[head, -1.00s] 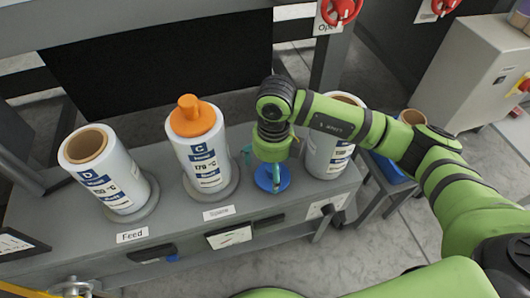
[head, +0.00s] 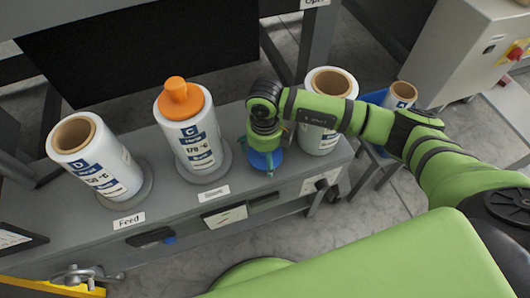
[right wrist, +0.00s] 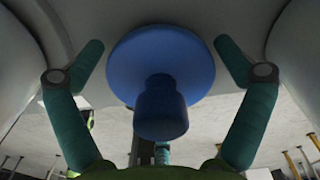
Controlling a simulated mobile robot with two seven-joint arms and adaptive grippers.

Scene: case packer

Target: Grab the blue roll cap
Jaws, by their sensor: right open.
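The blue roll cap (head: 264,164) rests on the grey bench, in front of the gap between the orange-capped roll and the right roll. In the right wrist view the blue cap (right wrist: 158,70) shows a wide disc with a narrower round knob pointing towards the camera. My right gripper (head: 266,152) is right above the cap, pointing down, and partly hides it. In the right wrist view its two teal fingers (right wrist: 160,48) are spread, one on each side of the cap, with gaps to it. My left gripper is not in view.
A roll with an orange cap (head: 181,92) stands left of my right gripper. An uncapped roll (head: 318,135) stands close on its right. Another uncapped roll (head: 92,155) is at the far left. The bench (head: 240,185) carries labels along its front. A blue crate (head: 374,97) stands beyond the right end.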

